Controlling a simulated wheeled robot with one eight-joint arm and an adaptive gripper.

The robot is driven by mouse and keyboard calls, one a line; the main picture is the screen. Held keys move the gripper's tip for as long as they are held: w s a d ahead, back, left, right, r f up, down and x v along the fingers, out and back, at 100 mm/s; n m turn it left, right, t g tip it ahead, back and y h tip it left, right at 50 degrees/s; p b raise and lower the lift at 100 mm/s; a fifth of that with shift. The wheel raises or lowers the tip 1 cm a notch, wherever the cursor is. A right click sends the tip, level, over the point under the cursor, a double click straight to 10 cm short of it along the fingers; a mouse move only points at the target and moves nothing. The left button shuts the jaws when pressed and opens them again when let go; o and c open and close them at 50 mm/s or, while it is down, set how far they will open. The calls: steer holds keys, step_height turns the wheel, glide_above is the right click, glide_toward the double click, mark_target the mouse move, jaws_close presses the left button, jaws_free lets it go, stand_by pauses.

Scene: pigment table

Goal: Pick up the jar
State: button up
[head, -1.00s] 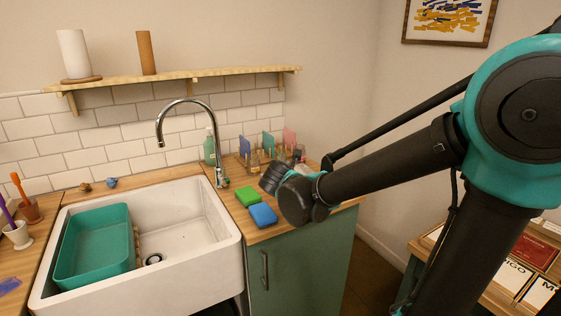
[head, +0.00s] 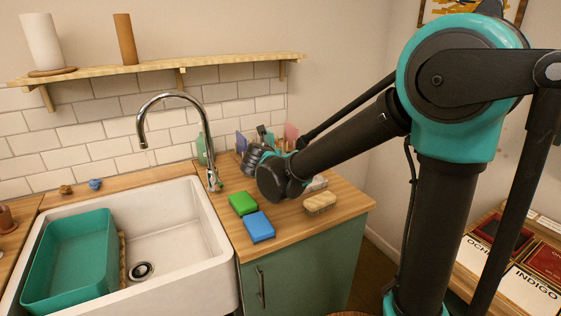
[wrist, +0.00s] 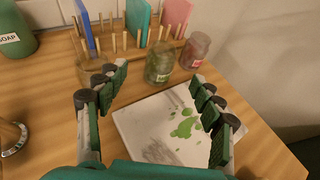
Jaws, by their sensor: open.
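Several small glass jars stand by a wooden rack in the wrist view. One jar with green contents (wrist: 160,62) stands upright ahead of the fingers, in the middle. A jar with dull red contents (wrist: 196,50) stands to its right and a bit farther back. A clearer jar (wrist: 89,68) stands to the left, partly behind the left finger. My gripper (wrist: 160,80) is open and empty, its fingers spread to either side over a stained white slab (wrist: 135,122). In the head view my wrist hides most of this area.
The wooden rack (wrist: 120,40) holds blue, teal and pink boards upright. A soap bottle (wrist: 14,28) stands at left. A tap (head: 148,120) arches over the sink (head: 190,245).

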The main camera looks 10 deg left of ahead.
steer(key=x, duration=0.7)
steer(key=shift+d+x, duration=0.2)
steer(key=shift+x, duration=2.5)
steer(key=shift+r, duration=0.15)
steer(key=shift+c, duration=0.3)
steer(key=c, duration=1.2)
